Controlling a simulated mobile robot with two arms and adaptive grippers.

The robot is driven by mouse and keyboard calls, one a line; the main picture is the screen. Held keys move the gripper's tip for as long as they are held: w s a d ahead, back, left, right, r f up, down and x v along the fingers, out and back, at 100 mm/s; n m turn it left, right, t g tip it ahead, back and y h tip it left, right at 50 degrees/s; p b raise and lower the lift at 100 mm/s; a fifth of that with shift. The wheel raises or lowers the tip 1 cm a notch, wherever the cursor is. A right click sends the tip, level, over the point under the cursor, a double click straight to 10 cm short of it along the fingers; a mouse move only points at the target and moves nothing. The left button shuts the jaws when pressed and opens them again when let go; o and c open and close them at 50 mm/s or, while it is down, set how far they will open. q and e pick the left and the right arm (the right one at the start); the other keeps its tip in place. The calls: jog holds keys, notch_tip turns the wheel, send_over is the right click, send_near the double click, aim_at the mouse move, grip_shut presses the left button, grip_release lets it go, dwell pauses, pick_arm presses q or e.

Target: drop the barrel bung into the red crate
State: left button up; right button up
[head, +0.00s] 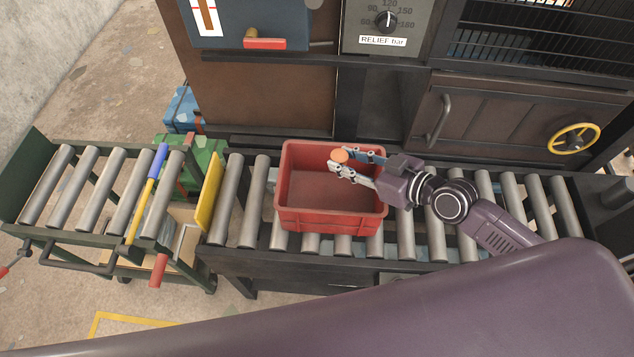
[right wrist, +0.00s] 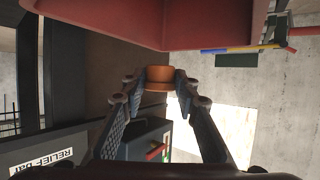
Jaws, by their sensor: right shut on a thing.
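The red crate (head: 325,219) stands on the roller conveyor, open at the top. My right gripper (head: 344,161) reaches in from the right and is over the upper right part of the crate. It is shut on the small orange barrel bung (head: 339,155). In the right wrist view the bung (right wrist: 160,78) sits between the two fingertips, with the crate wall (right wrist: 170,25) at the top of the picture. The bung appears to be above the crate's opening, though its exact height is unclear. My left gripper does not show.
The roller conveyor (head: 233,200) runs left and right of the crate. A yellow plate (head: 209,192) stands across it on the left, near a blue-and-yellow-handled tool (head: 146,193). Behind is a machine with a brown door (head: 500,120) and yellow handwheel (head: 573,138).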

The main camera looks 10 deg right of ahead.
jog(key=shift+s+d+f, duration=0.2)
jog(key=shift+s+f, duration=0.05)
jog(key=shift+f, duration=0.1)
notch_tip(320, 180, down, 5)
jog(key=b, duration=0.4)
jog(key=shift+d+b, duration=0.1)
jog(key=shift+b, duration=0.3)
jog(key=o, duration=1)
jog(key=shift+s, duration=0.1)
